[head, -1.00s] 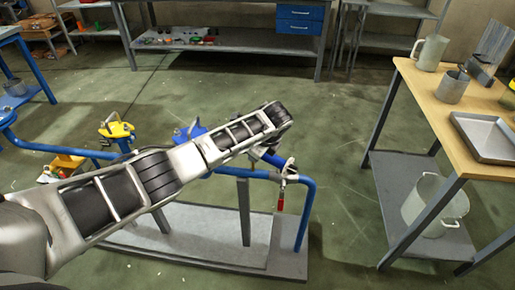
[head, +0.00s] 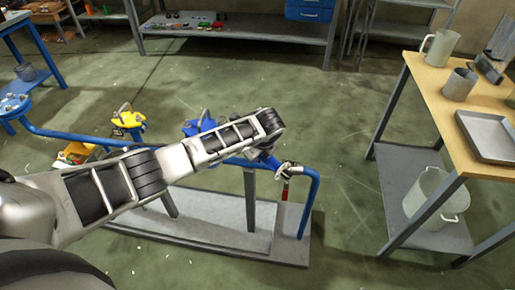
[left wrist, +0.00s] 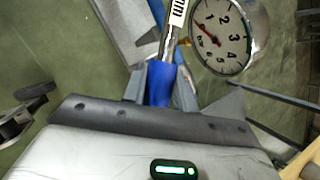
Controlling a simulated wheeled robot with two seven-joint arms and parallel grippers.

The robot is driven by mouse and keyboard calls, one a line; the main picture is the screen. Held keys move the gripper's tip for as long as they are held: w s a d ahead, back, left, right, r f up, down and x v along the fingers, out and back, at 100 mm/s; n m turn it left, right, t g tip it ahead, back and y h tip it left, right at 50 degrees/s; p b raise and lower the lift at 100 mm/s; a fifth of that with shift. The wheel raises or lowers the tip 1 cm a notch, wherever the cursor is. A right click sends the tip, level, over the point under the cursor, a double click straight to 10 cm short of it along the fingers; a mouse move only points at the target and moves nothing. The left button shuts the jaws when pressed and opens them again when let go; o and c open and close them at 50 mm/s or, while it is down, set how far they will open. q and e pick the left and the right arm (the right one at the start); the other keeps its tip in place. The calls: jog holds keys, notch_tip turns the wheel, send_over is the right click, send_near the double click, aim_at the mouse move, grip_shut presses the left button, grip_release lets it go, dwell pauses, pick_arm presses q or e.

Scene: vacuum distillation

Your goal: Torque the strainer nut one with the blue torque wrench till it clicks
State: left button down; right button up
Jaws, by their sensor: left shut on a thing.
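My left gripper (left wrist: 160,88) is shut on the blue handle (left wrist: 160,84) of a tool, apparently the blue torque wrench. Its shiny shaft with a white label runs up from the fingers in the left wrist view. In the head view my left arm reaches over the blue pipe rig (head: 70,137), and its forearm hides much of the gripper and wrench. A yellow-topped fitting (head: 127,119) and a blue-topped fitting (head: 198,126) stand on the rig. I cannot make out strainer nut one or whether the wrench touches it. My right gripper is not in view.
A round gauge (left wrist: 222,35) is close to the wrench shaft. A valve with a red handle (head: 285,191) hangs at the rig's right end. A wooden-topped table (head: 432,82) with cups and a tray stands at right. Open floor (head: 345,215) lies between.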

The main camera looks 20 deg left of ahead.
pick_arm(q)
jog(key=shift+s+a+r+m+t+h, duration=0.15)
jog(key=shift+s+a+m+h, duration=0.15)
jog(key=shift+s+m, duration=0.25)
jog(key=shift+s+a+f+m+t+h, duration=0.1)
jog(key=shift+s+a+m+t+h, duration=0.1)
jog(key=shift+s+a+m, duration=0.35)
jog(key=shift+s+d, duration=0.1)
jog(key=shift+d, duration=0.05)
jog(key=shift+s+a+r+m+h, duration=0.1)
jog(key=shift+s+a+m+h, duration=0.3)
jog(key=shift+s+a+m, duration=0.7)
jog(key=shift+w+d+n, duration=0.25)
jog(key=shift+d+n, duration=0.2)
jog(key=shift+n, duration=0.05)
notch_tip(320, 180, up, 9)
jog(key=shift+f, duration=0.2)
dwell(0.4)
